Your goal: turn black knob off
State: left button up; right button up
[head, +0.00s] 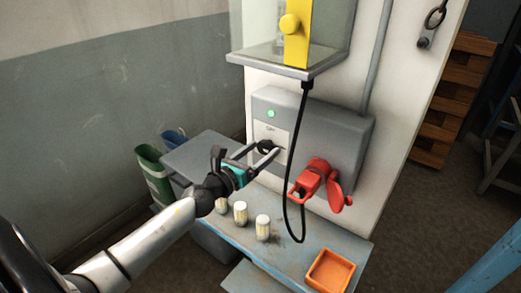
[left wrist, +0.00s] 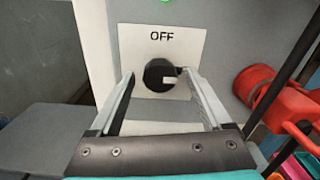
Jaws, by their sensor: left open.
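The black knob (head: 265,146) sits on a white plate on the front of a grey box (head: 330,137). In the left wrist view the knob (left wrist: 158,74) is round, with a pale pointer mark toward the right, and the word OFF is printed above it on the plate (left wrist: 190,47). My left gripper (head: 262,154) is open, its two fingers reaching toward the box on either side of the knob. In the left wrist view a gap shows between each finger and the knob; I cannot tell how near the tips are in depth. My right gripper is not in view.
A green light (head: 271,113) glows above the knob. A red fitting (head: 315,180) sticks out to the right, beside a hanging black cable (head: 287,205). Below are a bench with several pale cylinders (head: 240,212) and an orange tray (head: 330,271). A clear-sided case with a yellow part (head: 297,35) hangs above.

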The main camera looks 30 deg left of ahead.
pick_arm(q)
jog(key=shift+w, duration=0.15)
grip_shut()
dwell(0.7)
